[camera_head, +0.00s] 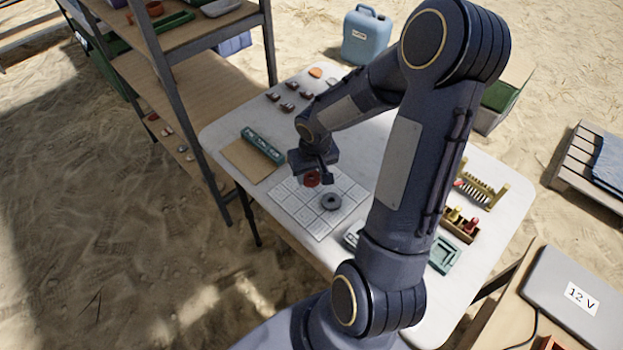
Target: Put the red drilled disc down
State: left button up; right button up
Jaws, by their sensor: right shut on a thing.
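The red drilled disc (312,179) is at the tips of my right gripper (322,178), which is shut on it. The gripper points down over the upper part of a pale gridded mat (290,205) on the white table. I cannot tell whether the disc touches the mat. A grey ring-shaped disc (331,202) lies on the mat just below and to the right of the red one. My right arm hides much of the table's middle. My left gripper is not in view.
A green case (262,146) and a brown board (248,161) lie left of the mat. Several small dark pieces (286,106) sit at the back. A wooden stand with coloured pegs (461,224) and a green tray (444,255) are at the right. Shelving (180,80) stands left.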

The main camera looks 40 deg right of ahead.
aim_at(311, 181)
jog(key=shift+w+d+f, duration=0.15)
jog(key=shift+f, duration=0.1)
jog(key=shift+w+d+f, duration=0.1)
jog(key=shift+f, duration=0.8)
jog(key=shift+w+d+f, duration=0.1)
jog(key=shift+f, duration=0.8)
jog(key=shift+f, duration=0.15)
jog(key=o, duration=1)
